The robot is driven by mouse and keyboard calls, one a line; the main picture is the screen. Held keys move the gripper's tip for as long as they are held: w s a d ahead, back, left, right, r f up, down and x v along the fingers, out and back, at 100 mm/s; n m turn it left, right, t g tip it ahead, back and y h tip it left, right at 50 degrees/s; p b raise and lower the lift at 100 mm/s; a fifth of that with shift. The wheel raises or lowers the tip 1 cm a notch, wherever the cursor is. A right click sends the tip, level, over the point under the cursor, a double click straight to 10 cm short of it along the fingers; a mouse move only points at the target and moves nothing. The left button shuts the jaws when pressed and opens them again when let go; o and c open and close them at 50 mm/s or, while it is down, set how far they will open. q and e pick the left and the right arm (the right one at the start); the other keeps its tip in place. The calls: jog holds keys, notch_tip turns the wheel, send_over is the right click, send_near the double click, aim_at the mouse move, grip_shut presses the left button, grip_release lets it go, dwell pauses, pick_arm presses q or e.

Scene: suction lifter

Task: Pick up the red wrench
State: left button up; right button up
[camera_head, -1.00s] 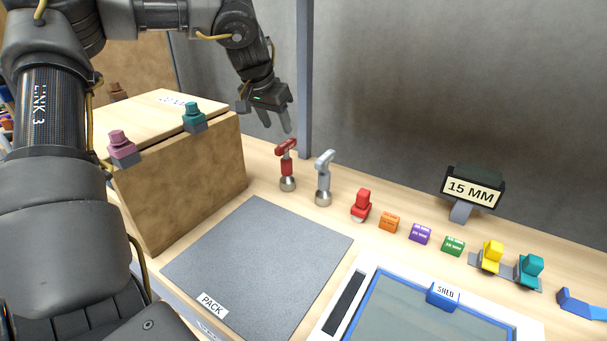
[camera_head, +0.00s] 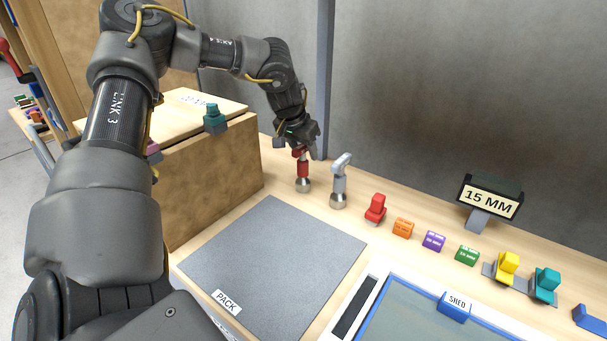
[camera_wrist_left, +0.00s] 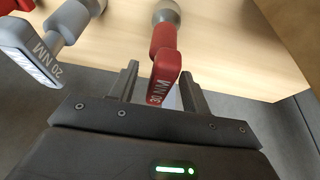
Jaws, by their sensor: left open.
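The red wrench (camera_head: 302,168) stands upright on its round metal foot on the wooden table, left of the grey wrench (camera_head: 339,182). My left gripper (camera_head: 303,147) is at the top of the red wrench. In the left wrist view the red wrench (camera_wrist_left: 164,72), with "30 NM" on its head, lies between the two open fingers of my left gripper (camera_wrist_left: 160,85). The grey wrench (camera_wrist_left: 70,22), marked "20 NM", is at the upper left there, outside the fingers. In the head view the gripper's hand hides part of the wrench's top. My right gripper is not in view.
A wooden box (camera_head: 215,172) with coloured knobs stands left of the wrenches. A grey post (camera_head: 324,80) rises behind them. The grey PACK mat (camera_head: 275,265) in front is bare. A red block (camera_head: 375,208), several coloured blocks and a "15 MM" sign (camera_head: 489,198) are to the right.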

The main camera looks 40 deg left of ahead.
pick_arm(q)
jog(key=shift+w+f, duration=0.2)
jog(key=shift+f, duration=0.2)
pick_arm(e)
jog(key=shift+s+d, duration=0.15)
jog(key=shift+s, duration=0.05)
pick_arm(q)
grip_shut()
jog(key=shift+r, duration=0.15)
